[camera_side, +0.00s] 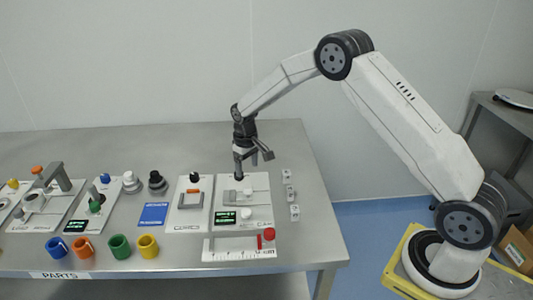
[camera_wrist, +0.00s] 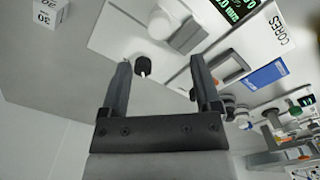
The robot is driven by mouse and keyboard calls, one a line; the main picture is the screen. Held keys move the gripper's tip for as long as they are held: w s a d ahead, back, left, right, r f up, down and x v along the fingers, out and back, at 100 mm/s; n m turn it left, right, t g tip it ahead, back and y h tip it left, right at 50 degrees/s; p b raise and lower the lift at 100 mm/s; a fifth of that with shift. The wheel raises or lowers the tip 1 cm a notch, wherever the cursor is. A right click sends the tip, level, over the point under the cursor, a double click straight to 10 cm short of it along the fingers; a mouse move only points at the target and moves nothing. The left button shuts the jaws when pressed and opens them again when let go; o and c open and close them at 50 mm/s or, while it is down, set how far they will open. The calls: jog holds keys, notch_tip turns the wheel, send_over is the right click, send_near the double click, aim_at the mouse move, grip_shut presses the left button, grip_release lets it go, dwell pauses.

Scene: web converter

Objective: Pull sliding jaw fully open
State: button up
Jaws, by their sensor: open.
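A white gauge panel (camera_side: 257,205) with a green-lit display (camera_side: 225,217) stands on the bench. I cannot tell for certain which of these is the sliding jaw. A black knob with a pale tip (camera_wrist: 143,66) stands near the panel's back edge, between my fingers in the wrist picture. My gripper (camera_side: 241,176) points down over the back part of the panel. In the wrist view my gripper (camera_wrist: 161,62) has its fingers wide apart, with nothing held.
A panel marked CORES (camera_side: 188,210) lies just left. Small white numbered blocks (camera_side: 290,194) stand to the right. A ruler strip (camera_side: 240,254) and a red knob (camera_side: 269,234) are in front. Coloured cups (camera_side: 119,247) and a blue mat (camera_side: 153,214) are further left.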

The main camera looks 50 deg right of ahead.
aim_at(248, 186)
jog(key=shift+w+f, duration=0.1)
jog(key=shift+f, duration=0.15)
jog(key=shift+f, duration=3.75)
grip_shut()
